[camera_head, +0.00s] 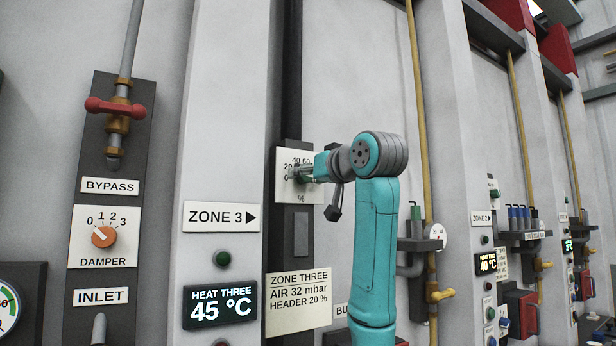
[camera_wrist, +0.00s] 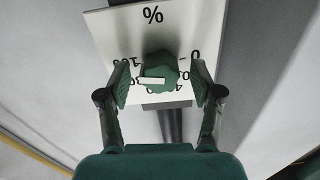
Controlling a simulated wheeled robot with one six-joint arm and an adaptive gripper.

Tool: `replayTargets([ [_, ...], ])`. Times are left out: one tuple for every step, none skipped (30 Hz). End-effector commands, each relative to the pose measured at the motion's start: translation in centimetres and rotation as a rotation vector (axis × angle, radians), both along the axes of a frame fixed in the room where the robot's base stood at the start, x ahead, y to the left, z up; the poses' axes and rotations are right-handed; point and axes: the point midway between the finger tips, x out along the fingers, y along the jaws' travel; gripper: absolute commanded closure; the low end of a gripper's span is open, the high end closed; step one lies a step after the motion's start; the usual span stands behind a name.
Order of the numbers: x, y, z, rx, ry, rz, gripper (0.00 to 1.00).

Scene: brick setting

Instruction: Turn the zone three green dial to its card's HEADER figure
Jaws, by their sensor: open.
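The green dial (camera_wrist: 160,68) sits on a white scale plate (camera_wrist: 105,30) marked in %, which appears upside down in the wrist view. Its white pointer bar lies nearly level there, its left end near the figure that looks like 80. My gripper (camera_wrist: 161,82) is open, one finger on each side of the dial, with gaps visible; contact cannot be told. In the head view my gripper (camera_head: 306,173) covers most of the dial and part of the scale plate (camera_head: 287,159). The zone three card (camera_head: 298,301) reads AIR 32 mbar, HEADER 20 %.
The ZONE 3 sign (camera_head: 221,216) and a 45 °C display (camera_head: 219,305) are on the pillar. An orange damper dial (camera_head: 104,236) and a red-handled bypass valve (camera_head: 117,108) are at left. A yellow pipe (camera_head: 418,100) and gauge (camera_head: 437,233) stand right of my arm.

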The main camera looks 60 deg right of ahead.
Motion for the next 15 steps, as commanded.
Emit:
replayTargets([
  [0.21, -0.09, -0.01, 0.0, 0.0, 0.001, 0.35],
  [0.27, -0.13, -0.01, 0.0, 0.0, 0.001, 0.35],
  [0.33, -0.15, 0.0, -0.001, -0.001, 0.001, 0.35],
  [0.34, -0.16, 0.0, -0.001, -0.001, 0.001, 0.35],
  [0.35, -0.17, 0.01, -0.001, -0.001, 0.001, 0.35],
  [0.35, -0.17, 0.01, -0.001, -0.001, 0.001, 0.35],
  [0.34, -0.17, 0.01, -0.001, -0.001, 0.001, 0.35],
  [0.34, -0.17, 0.0, -0.001, -0.001, 0.001, 0.35],
  [0.34, -0.17, 0.0, -0.001, -0.001, 0.001, 0.35],
  [0.33, -0.17, 0.0, -0.001, -0.001, 0.001, 0.35],
  [0.33, -0.17, 0.0, -0.001, -0.001, 0.001, 0.42],
  [0.33, -0.17, 0.0, -0.001, -0.001, 0.001, 0.52],
  [0.32, -0.16, 0.0, -0.001, -0.001, 0.001, 0.6],
  [0.32, -0.16, 0.0, -0.001, -0.001, 0.0, 0.67],
  [0.32, -0.16, 0.0, -0.001, -0.001, 0.001, 0.77],
])
